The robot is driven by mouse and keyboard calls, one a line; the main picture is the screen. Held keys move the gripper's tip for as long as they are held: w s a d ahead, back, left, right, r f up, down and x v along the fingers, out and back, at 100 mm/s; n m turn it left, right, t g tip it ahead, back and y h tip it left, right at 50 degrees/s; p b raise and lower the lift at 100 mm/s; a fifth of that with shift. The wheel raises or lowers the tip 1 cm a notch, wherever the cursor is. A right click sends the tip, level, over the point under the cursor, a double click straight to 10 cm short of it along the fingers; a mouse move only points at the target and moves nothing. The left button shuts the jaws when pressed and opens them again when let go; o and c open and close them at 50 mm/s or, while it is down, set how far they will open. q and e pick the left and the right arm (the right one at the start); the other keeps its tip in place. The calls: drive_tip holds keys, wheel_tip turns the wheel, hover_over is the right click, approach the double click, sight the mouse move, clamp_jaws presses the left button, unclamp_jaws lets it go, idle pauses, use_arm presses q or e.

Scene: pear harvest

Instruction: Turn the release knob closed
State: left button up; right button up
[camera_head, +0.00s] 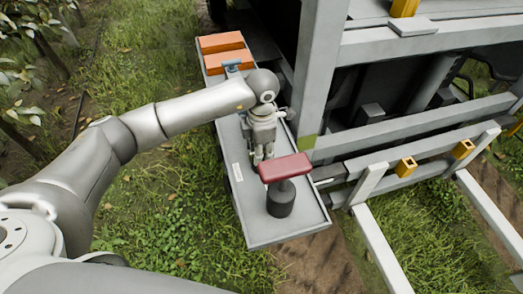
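The release knob (286,168) has a red bar-shaped handle on a dark round base (281,200). It stands near the front end of a long grey metal platform (257,232). The red bar lies roughly crosswise to the platform, its right end slightly higher in the picture. My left arm reaches in from the left, and my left gripper (258,160) points down just behind and left of the red bar. Its fingers are small and partly overlapped here, so their opening and any contact with the bar are unclear. My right gripper is not in view.
Two orange blocks (221,42) sit at the platform's far end. A grey machine frame (318,75) with a tall post rises close on the right. Pale rails (375,240) with yellow brackets (405,166) extend at lower right. Grass (150,225) and leafy branches lie left.

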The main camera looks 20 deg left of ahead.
use_arm(q)
drive_tip(key=shift+o, duration=0.7)
drive_tip(key=shift+r, duration=0.1)
wheel_tip(320, 180, up, 12)
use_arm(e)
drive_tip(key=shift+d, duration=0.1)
